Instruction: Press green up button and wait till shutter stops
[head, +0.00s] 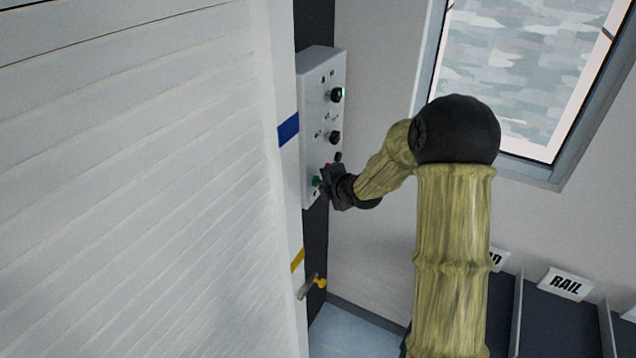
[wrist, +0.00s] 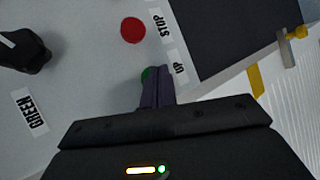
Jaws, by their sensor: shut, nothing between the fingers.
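The green up button (head: 316,181) is low on the light grey control panel (head: 313,90) in the head view. In the wrist view the green button (wrist: 147,74) shows beside the label "UP", partly hidden behind my fingertips. My gripper (head: 327,180) is shut and empty, its tips at or very near the green button; I cannot tell whether they touch it. The red stop button (wrist: 132,30) lies just beyond it, next to the label "STOP". The white slatted shutter (head: 130,180) fills the left of the head view.
A yellow-handled latch (head: 312,286) is below the panel. A window (head: 510,70) is at the upper right, and dark bins with a "RAIL" label (head: 566,284) stand at the lower right.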

